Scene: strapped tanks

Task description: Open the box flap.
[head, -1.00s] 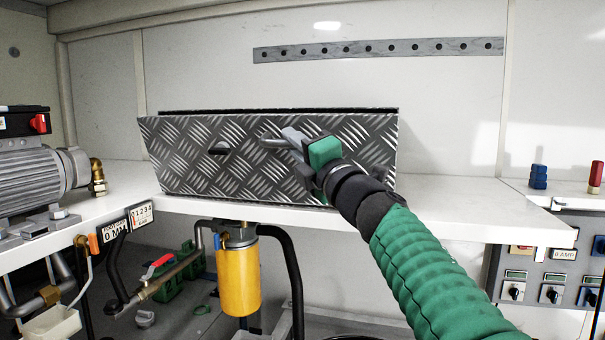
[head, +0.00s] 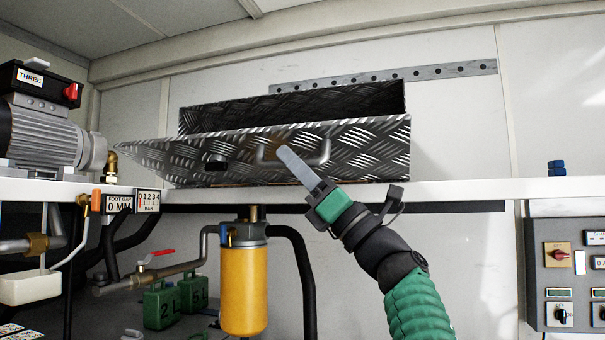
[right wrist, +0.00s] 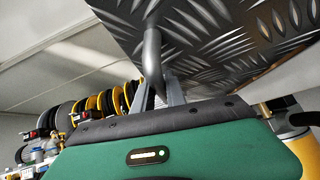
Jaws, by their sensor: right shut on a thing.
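The metal box (head: 300,104) with a diamond-plate surface stands on the white shelf against the back wall. Its front flap (head: 375,150) leans outward at the top, and a dark gap shows between it and the box's back. The flap carries a bar handle (head: 325,152) and a dark latch knob (head: 215,162). My right gripper (head: 288,156) is shut on the handle from below and in front. In the right wrist view the handle (right wrist: 152,62) passes at the gripper's fingers (right wrist: 168,92), under the patterned flap (right wrist: 215,40). My left gripper is not in view.
A grey motor (head: 45,135) stands on the shelf at the left. A yellow filter (head: 244,290) and pipes hang below the shelf (head: 450,191). A switch panel (head: 565,270) is at the right.

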